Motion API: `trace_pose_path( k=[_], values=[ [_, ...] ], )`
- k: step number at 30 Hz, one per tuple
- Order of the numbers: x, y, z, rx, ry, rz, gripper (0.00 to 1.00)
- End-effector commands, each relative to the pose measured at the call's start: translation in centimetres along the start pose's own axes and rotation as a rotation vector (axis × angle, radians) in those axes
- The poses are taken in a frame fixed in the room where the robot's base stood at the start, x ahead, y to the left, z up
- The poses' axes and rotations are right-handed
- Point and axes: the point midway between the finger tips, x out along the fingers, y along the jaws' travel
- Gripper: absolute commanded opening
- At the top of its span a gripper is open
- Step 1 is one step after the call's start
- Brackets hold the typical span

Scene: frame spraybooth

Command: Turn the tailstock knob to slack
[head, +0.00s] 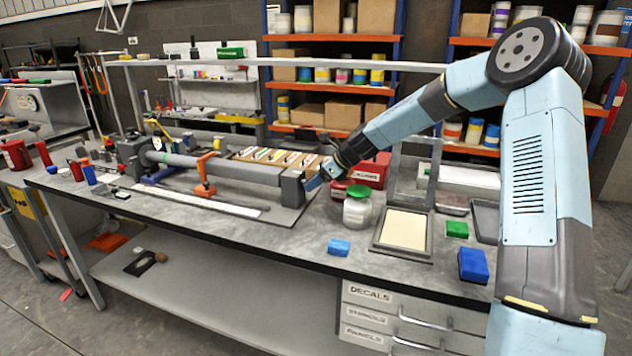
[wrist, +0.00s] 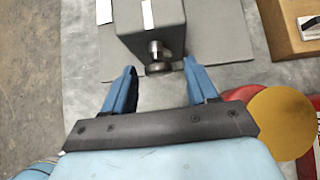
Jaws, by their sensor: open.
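The tailstock (head: 292,188) is a dark grey block at the right end of the long tube fixture on the bench. It also shows at the top of the wrist view (wrist: 152,22). The tailstock knob (wrist: 157,66) is a small round metal knob on a short stem, sticking out of the block's end face. My gripper (head: 314,182) is at this end face, and its blue fingers show in the wrist view (wrist: 159,66). The fingers are open, with the knob between their tips in the picture and a gap on each side. In the head view my gripper hides the knob.
A framed tray (head: 404,229), a light blue block (head: 338,247) and a darker blue block (head: 473,265) lie to the right. Bench surface before the tailstock is clear.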

Motion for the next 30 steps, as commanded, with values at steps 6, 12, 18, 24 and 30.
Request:
trace_pose_path(
  k=[6, 12, 18, 24, 30],
  values=[
    [0.0, 0.03, 0.02, 0.0, 0.0, 0.001, 0.42],
    [0.01, 0.03, 0.04, 0.0, 0.0, 0.001, 0.22],
    [0.01, 0.02, 0.06, -0.001, 0.0, 0.0, 0.03],
    [0.01, 0.04, 0.09, -0.009, 0.0, -0.008, 0.03],
    [0.0, 0.19, 0.09, -0.057, 0.001, -0.056, 0.03]
  ],
)
